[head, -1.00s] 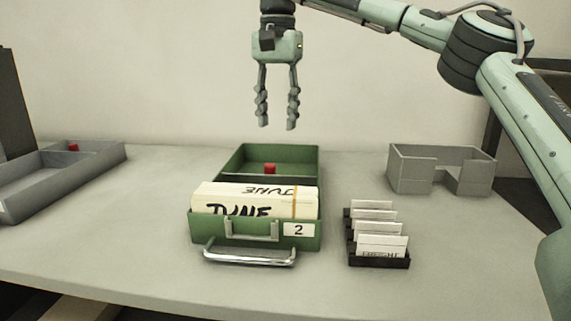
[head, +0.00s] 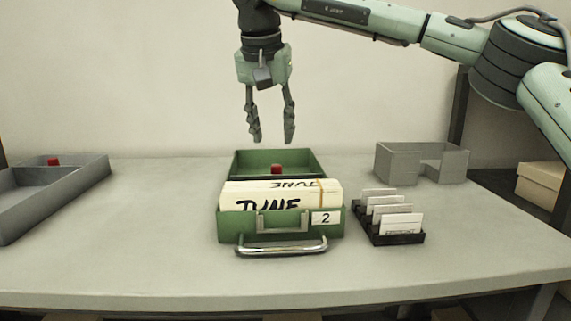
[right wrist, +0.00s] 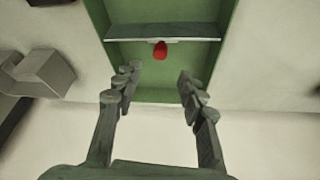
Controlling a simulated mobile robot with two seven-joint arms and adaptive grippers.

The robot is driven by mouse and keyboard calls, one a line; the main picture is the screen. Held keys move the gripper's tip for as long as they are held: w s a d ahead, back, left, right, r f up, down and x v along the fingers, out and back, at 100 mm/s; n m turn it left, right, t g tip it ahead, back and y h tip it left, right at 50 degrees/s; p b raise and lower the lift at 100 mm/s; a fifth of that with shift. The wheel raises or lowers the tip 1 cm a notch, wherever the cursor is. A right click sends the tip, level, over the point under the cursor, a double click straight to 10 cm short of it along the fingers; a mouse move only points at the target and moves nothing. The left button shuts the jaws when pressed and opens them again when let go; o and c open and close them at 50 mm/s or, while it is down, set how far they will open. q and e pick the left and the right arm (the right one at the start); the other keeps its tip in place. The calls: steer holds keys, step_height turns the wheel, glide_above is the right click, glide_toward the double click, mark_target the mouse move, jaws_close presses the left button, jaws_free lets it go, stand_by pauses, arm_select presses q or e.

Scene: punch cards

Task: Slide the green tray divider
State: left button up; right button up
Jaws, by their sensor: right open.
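The green tray (head: 229,226) stands on the table with its chrome handle to the front. Cards marked "JUNE" (head: 280,197) fill its front part. Behind them is the tray divider (right wrist: 163,32), a thin grey plate across the tray, mostly hidden by the cards in the head view. A red knob (head: 277,170) sits at the divider and also shows in the right wrist view (right wrist: 160,50). My right gripper (head: 272,138) points down above the rear of the tray, open and empty. In the right wrist view its fingertips (right wrist: 158,76) lie either side of the knob's line, apart from it. My left gripper is out of view.
A black rack (head: 395,238) with several small cards stands right of the tray. A grey open box (head: 397,165) is at the back right. A grey tray (head: 85,180) with a red knob is at the left. The table between the two trays is clear.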

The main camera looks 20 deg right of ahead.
mark_target(277, 165)
steer(key=x, duration=0.8)
steer(key=shift+r, duration=0.1)
jaws_close()
